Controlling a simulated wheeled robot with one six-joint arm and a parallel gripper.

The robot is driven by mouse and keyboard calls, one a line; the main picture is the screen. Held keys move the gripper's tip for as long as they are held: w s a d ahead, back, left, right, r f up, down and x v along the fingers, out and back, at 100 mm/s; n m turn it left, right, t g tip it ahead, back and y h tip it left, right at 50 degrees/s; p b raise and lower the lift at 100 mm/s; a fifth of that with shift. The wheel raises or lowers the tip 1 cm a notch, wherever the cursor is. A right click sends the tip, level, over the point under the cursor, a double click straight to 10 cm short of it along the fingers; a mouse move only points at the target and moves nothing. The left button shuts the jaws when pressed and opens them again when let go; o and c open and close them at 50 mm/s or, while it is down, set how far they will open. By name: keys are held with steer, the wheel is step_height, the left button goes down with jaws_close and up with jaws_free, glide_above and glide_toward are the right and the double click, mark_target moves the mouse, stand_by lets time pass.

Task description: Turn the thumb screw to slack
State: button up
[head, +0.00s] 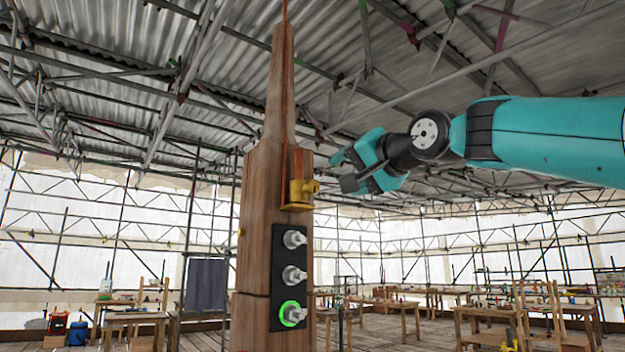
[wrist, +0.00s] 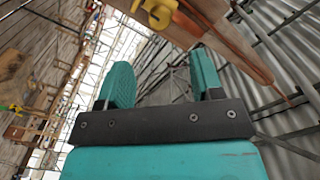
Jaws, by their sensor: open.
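The tall wooden spire (head: 262,200) stands upright left of centre in the head view. A yellow bracket (head: 298,200) is fixed on its face, with a small yellow knob, apparently the thumb screw (head: 314,187), sticking out to the right. My gripper (head: 344,170) is open and empty, just right of the yellow parts and apart from them. In the wrist view, my gripper's two teal fingers (wrist: 161,75) stand apart with nothing between them. Yellow parts (wrist: 157,12) show beyond them at the top edge, partly cut off. The screw's turn position cannot be told.
A black panel (head: 284,255) on the spire below the bracket carries three grey knobs; the lowest has a lit green ring (head: 292,314). Scaffolding and roof beams lie behind. Workbenches (head: 480,312) stand far back. The air around my gripper is clear.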

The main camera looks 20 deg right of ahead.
mark_target(314, 186)
steer(key=p+x, duration=0.5)
steer(key=x, duration=0.5)
steer(key=shift+w+a+r, duration=0.1)
steer(key=shift+w+a, duration=0.05)
steer(key=shift+w, duration=0.2)
steer(key=shift+w+a, duration=0.2)
steer(key=shift+w, duration=0.45)
steer(key=shift+c, duration=0.3)
steer(key=c, duration=0.9)
steer(key=shift+o, duration=0.2)
